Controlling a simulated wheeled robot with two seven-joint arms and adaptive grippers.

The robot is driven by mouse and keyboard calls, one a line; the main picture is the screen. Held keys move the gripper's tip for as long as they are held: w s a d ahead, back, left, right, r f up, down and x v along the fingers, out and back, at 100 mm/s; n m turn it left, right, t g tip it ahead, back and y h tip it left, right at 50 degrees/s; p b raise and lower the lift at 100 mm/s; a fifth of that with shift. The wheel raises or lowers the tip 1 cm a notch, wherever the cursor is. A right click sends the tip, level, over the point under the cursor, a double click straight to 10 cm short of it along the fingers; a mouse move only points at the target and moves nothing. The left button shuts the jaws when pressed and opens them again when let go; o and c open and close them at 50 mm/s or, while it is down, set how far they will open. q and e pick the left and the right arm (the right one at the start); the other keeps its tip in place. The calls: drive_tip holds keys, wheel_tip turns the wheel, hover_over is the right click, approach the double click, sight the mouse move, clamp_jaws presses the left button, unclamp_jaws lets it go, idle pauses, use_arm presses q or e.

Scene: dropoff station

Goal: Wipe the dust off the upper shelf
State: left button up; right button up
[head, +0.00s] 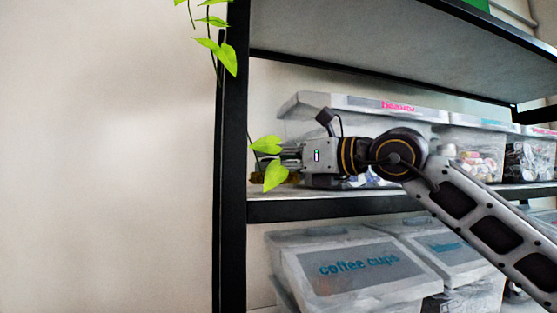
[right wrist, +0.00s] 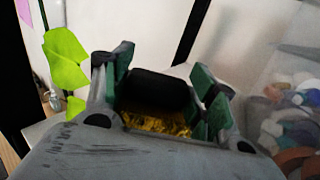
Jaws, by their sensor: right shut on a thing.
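My right gripper (head: 284,158) is at the left end of the middle shelf (head: 330,206), just above its board and beside the black post. In the right wrist view its green-padded fingers (right wrist: 163,80) are closed on a dark block with golden-yellow bristly material (right wrist: 155,122), which looks like a brush or duster. In the head view only a small brownish part of the brush (head: 260,177) shows, low behind the leaves. I cannot tell if it touches the board. A higher grey shelf (head: 380,45) spans the top. No dust can be made out. My left gripper is out of view.
A clear "beauty" bin (head: 350,103) stands behind my right arm, with more filled bins (head: 480,160) to the right. A "coffee cups" bin (head: 360,265) sits below. Green vine leaves (head: 270,165) hang by the black post (head: 232,180), in front of the gripper.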

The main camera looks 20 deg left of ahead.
drive_tip(key=shift+f+b, duration=0.9)
idle(1.2)
drive_tip(key=shift+w+a, duration=0.1)
drive_tip(key=shift+w+a, duration=0.35)
drive_tip(key=shift+w, duration=0.15)
drive_tip(key=shift+d, duration=0.1)
